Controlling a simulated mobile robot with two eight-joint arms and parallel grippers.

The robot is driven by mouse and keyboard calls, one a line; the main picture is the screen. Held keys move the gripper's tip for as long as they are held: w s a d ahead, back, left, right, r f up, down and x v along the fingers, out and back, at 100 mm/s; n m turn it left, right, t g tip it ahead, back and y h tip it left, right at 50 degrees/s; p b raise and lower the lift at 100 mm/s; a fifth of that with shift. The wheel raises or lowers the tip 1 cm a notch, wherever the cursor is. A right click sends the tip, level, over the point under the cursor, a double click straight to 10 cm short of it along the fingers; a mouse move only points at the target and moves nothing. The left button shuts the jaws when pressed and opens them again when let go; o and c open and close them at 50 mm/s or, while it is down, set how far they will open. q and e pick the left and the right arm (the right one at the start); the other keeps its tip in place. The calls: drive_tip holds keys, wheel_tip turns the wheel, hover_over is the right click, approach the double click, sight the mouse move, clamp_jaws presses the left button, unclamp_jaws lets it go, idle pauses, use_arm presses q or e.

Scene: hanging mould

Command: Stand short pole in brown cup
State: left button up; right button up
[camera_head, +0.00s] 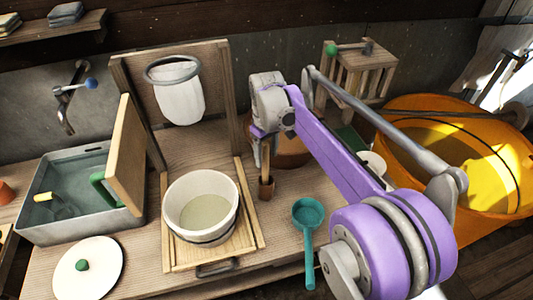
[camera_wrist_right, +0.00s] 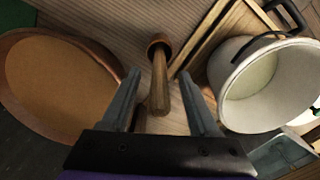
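The short pole (camera_head: 266,158) is a light wooden rod standing roughly upright in the small brown cup (camera_head: 266,189) on the table. In the right wrist view the pole (camera_wrist_right: 160,92) points from the camera towards the cup (camera_wrist_right: 159,43), its far end inside the cup's rim. My right gripper (camera_head: 261,148) is at the pole's upper part. In the wrist view its two fingers (camera_wrist_right: 159,75) are spread, one on each side of the pole, with gaps between. My left gripper is in neither view.
A white bucket (camera_head: 170,205) stands on a wooden tray left of the cup. A brown round bowl (camera_wrist_right: 60,85) lies close on the other side. A teal ladle (camera_head: 308,225) lies to the right, and a large orange tub (camera_head: 400,112) stands beyond.

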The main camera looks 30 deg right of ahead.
wheel_tip(320, 180, up, 11)
drive_tip(key=shift+f+p, duration=0.1)
drive_tip(key=shift+p, duration=0.3)
idle(1.1)
drive_tip(key=s+a+f+m+t, duration=0.1)
drive_tip(key=s+a+f+t, duration=0.1)
drive_tip(key=s+a+f, duration=0.3)
drive_tip(key=s+a+f+m+t, duration=0.1)
drive_tip(key=s+a+f+t, duration=0.2)
drive_tip(key=s+f, duration=1)
drive_tip(key=shift+s+a+m, duration=0.3)
drive_tip(key=shift+s+a, duration=0.85)
drive_tip(key=shift+s, duration=0.1)
